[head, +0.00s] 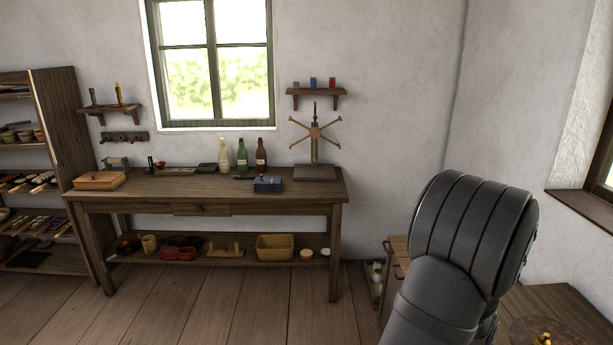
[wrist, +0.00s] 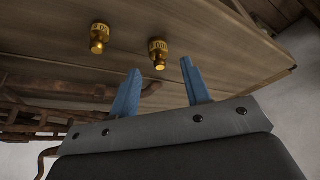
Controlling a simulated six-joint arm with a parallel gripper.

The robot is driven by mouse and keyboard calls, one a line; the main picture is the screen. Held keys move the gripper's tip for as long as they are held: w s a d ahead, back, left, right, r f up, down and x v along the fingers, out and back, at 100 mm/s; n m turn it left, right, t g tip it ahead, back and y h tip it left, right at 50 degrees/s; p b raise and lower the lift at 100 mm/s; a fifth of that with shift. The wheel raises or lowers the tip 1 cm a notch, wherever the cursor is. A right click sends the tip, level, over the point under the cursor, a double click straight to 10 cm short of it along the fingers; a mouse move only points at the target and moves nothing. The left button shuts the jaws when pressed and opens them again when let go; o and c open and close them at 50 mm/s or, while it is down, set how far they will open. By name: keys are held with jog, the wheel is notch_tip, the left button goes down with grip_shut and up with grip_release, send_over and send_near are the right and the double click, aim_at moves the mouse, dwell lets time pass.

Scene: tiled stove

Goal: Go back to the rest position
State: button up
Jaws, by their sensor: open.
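My gripper (wrist: 160,82) shows in the wrist view with its two blue fingers apart and nothing between them. Beyond the fingers is a wooden surface (wrist: 205,45) with two brass knob-like pieces, one at the left (wrist: 99,38) and one nearer the middle (wrist: 158,53). Both pieces are apart from the fingers. In the head view my dark arm fills the lower right, and the gripper itself is not seen there.
A shelf rack (head: 60,130) stands at the left. A low wooden table (head: 570,300) is at the lower right, partly behind my arm. The plank floor (head: 200,305) in front is clear.

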jog(key=x, duration=0.3)
jog(key=shift+f, duration=0.35)
jog(key=r, duration=0.5)
jog(key=shift+s+d, duration=0.15)
jog(key=shift+s, duration=0.1)
jog(key=s+d+r, duration=0.2)
jog(key=s+r, duration=0.5)
jog(key=s, duration=0.4)
jog(key=s+d+r+m+g, duration=0.15)
jog(key=s+d+r, duration=0.3)
jog(key=d, duration=0.45)
jog(key=s+d+r+m, duration=0.3)
jog(key=d+r, duration=0.2)
jog(key=d, duration=0.4)
jog(key=shift+h, duration=0.4)
jog(key=w+f, duration=0.1)
jog(key=w, duration=0.1)
jog(key=w+f, duration=0.1)
jog(key=w, duration=0.1)
jog(key=w+f, duration=0.2)
jog(key=shift+w+d+f, duration=0.1)
jog(key=shift+w+d, duration=0.05)
jog(key=shift+d, duration=0.05)
jog(key=shift+w+f, duration=0.35)
jog(key=shift+w, duration=0.2)
jog(key=shift+o, duration=0.5)
